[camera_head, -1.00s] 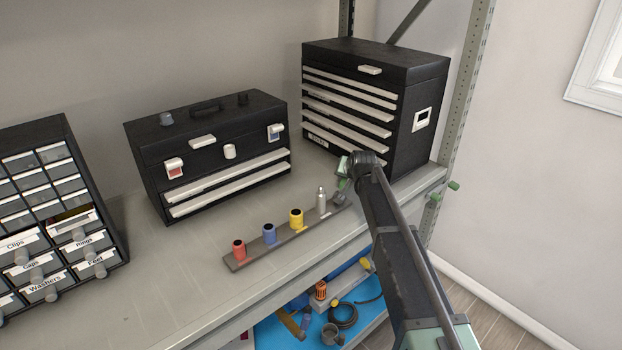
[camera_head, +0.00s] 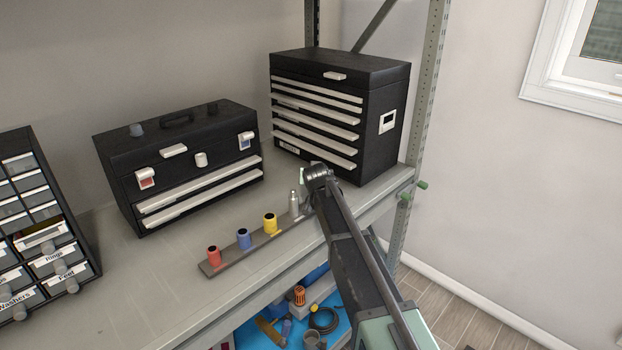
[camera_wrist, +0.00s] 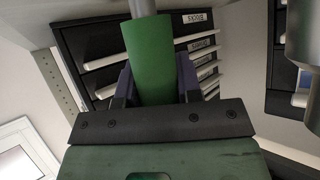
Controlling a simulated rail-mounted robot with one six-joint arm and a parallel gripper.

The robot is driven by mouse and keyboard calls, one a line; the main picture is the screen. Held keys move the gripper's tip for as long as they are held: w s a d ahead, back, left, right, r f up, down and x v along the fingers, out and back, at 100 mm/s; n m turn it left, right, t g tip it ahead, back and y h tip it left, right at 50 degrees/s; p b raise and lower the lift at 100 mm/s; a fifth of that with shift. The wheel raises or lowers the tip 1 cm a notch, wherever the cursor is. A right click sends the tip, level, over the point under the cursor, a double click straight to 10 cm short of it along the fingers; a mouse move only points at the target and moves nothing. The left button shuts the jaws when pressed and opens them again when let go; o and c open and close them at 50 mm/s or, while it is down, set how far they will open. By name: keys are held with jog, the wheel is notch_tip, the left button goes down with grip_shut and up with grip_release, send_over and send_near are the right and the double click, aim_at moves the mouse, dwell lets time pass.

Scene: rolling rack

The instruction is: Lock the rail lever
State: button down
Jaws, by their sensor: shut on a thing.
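The dark rail strip (camera_head: 228,261) lies on the shelf top. It carries a red, a blue and a yellow piece and a silver one (camera_head: 294,205) towards its right end. My gripper (camera_wrist: 157,85) is shut on the green lever handle (camera_wrist: 150,55), one dark blue finger on each side. A grey rod (camera_wrist: 142,7) leads out of the handle's top end. In the head view my arm hides the right end of the rail and most of the lever. I cannot tell whether the lever is locked.
A tall black drawer chest (camera_head: 380,92) stands close behind my gripper. A black toolbox (camera_head: 120,155) and a small-parts cabinet (camera_head: 30,190) stand to the left. Two green knobs (camera_head: 421,185) stick out at the right post. The lower blue shelf (camera_head: 265,335) holds tools and hoses.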

jog(key=c, duration=0.8)
grip_release()
jog(key=p+v, duration=0.5)
jog(key=v, duration=0.6)
jog(key=shift+f+p, duration=0.1)
jog(key=shift+p, duration=0.25)
